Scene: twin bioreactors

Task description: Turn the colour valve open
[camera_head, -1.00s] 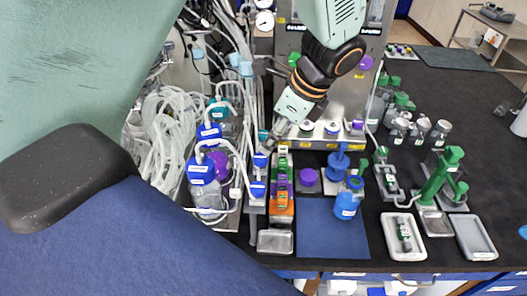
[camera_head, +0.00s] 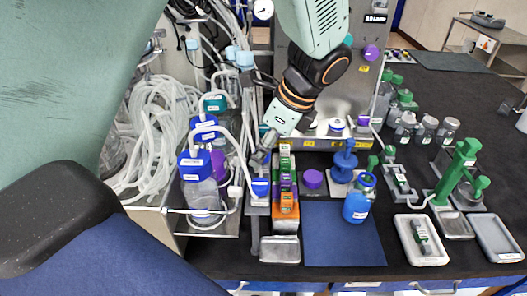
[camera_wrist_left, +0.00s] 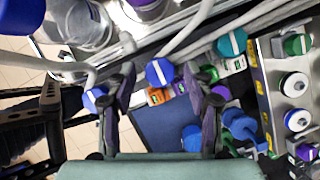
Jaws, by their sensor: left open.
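Blue valve knobs with white stripes sit on the tubing rack left of the coloured blocks; I cannot read which is the colour valve. One blue knob (camera_head: 260,187) shows just below my left gripper (camera_head: 262,157) in the head view. In the left wrist view a blue striped knob (camera_wrist_left: 160,72) lies between the two open fingers of my left gripper (camera_wrist_left: 161,88), with no clear contact. My right gripper is not in view.
Blue-capped bottles (camera_head: 199,180) and looped clear tubes (camera_head: 155,125) crowd the left. The coloured block stack (camera_head: 286,200), a purple knob (camera_head: 313,179) and a blue bottle (camera_head: 356,207) stand to the right. The blue mat (camera_head: 345,240) has bare room.

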